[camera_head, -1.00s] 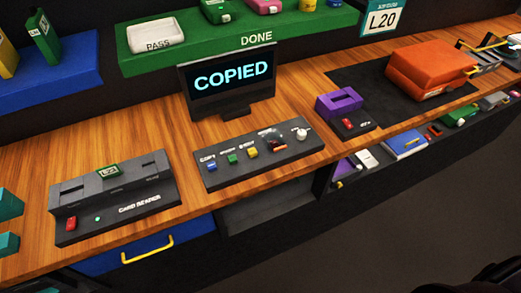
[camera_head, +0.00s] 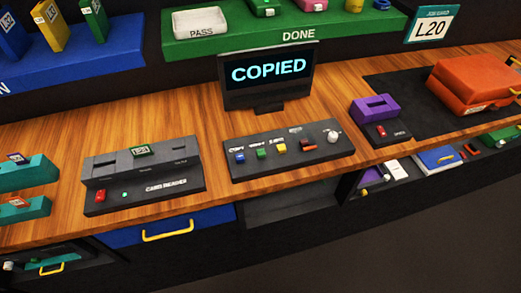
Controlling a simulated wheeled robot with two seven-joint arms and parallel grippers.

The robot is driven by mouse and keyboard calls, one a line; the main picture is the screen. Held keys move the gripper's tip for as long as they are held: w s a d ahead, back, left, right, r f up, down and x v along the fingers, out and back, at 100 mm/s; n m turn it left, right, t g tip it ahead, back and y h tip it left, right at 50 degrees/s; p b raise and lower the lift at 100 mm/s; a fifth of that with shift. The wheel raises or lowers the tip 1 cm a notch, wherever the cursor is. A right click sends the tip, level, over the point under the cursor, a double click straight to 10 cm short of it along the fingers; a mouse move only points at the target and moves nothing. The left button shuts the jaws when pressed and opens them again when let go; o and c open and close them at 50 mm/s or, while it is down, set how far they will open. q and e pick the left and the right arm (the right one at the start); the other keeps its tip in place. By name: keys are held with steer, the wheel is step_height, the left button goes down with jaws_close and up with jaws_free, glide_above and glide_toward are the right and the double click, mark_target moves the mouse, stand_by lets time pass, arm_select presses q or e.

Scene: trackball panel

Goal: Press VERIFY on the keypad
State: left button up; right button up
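The keypad (camera_head: 289,165) is a dark sloped panel on the wooden counter, in the middle of the head view. It carries a blue button (camera_head: 239,156), a green button (camera_head: 261,153), a yellow button (camera_head: 280,147), a dark red button (camera_head: 306,144) and a white knob or ball (camera_head: 332,137). The small white labels above the buttons are too blurred for me to tell which is VERIFY. Behind the keypad, a black screen (camera_head: 268,73) reads COPIED in cyan. Neither of my grippers is in view.
A card reader (camera_head: 146,179) with a labelled green card (camera_head: 142,151) in it stands left of the keypad. A purple block device (camera_head: 375,107) and an orange case (camera_head: 478,85) stand to the right. Teal trays (camera_head: 25,176) sit far left. The counter in front of the keypad is clear.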

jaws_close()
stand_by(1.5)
